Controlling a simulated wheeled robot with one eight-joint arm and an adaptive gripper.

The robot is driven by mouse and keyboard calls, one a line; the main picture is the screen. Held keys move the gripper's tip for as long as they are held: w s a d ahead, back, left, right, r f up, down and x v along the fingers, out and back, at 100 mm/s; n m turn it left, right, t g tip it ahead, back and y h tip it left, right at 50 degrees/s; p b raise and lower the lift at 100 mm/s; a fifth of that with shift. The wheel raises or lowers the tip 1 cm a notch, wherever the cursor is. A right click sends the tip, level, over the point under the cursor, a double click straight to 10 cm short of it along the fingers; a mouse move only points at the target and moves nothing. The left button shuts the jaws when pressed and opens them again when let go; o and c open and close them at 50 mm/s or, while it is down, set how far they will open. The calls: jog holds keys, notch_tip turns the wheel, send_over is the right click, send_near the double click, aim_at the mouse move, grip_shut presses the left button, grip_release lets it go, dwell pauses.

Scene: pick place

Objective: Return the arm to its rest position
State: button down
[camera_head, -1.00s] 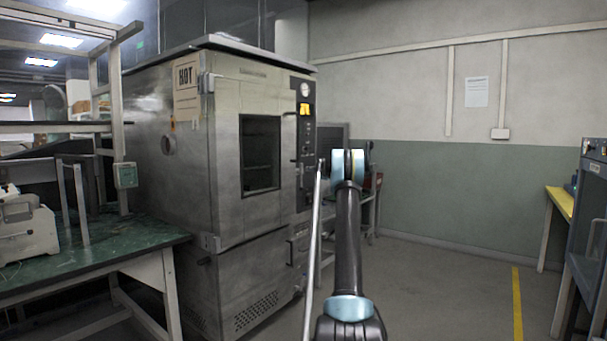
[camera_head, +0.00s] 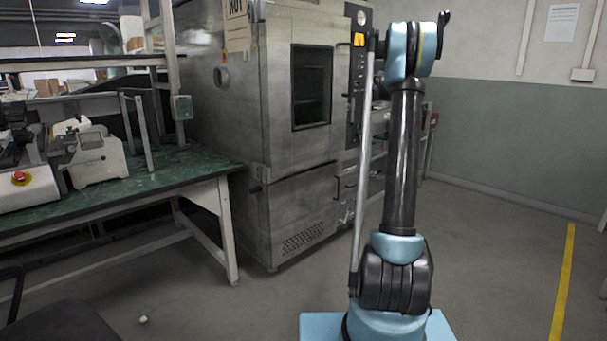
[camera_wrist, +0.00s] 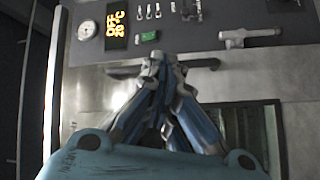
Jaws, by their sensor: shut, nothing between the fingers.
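My gripper (camera_wrist: 160,64) is shut and empty in the wrist view. Its two fingers come together at the tips, in front of the oven's metal control panel; any gap to the panel is hard to judge. In the head view my arm (camera_head: 402,160) stands upright on its light blue base, right of the big metal oven (camera_head: 245,140). The gripper itself cannot be made out there; it is hidden behind the upper arm.
The panel's round gauge (camera_wrist: 87,29) and orange display (camera_wrist: 116,24) show close by. A green-topped workbench (camera_head: 140,182) with a white machine (camera_head: 92,155) stands at left. Open floor (camera_head: 495,260) lies at right, with a yellow line (camera_head: 563,285).

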jog(key=s+f+m+g+h, duration=0.2)
jog(key=s+f+m, duration=0.15)
jog(key=s, duration=0.65)
jog(key=s+a+f+m+g+h, duration=0.15)
jog(key=s+m, duration=0.25)
jog(key=s, duration=0.7)
jog(key=s+f+m+g+h, duration=0.3)
jog(key=s+f, duration=0.1)
jog(key=s, duration=0.6)
jog(key=s+a+f+m+g+y, duration=0.1)
jog(key=s+a+f+g+y, duration=0.1)
jog(key=s+f, duration=0.9)
jog(key=s+a+f+m+g+y, duration=0.1)
jog(key=s+a+f+g, duration=0.4)
jog(key=s+f, duration=0.6)
jog(key=s+a+f+m+g+y, duration=0.1)
jog(key=s+a+f+g+y, duration=0.2)
jog(key=s, duration=2.1)
jog(key=a+f, duration=0.4)
jog(key=f, duration=0.4)
jog(key=shift+a+f, duration=0.15)
jog(key=shift+a, duration=0.05)
jog(key=shift+w+g, duration=0.1)
jog(key=shift+g, duration=0.15)
jog(key=shift+w+f, duration=0.2)
jog(key=shift+w, duration=0.15)
jog(key=shift+d, duration=0.1)
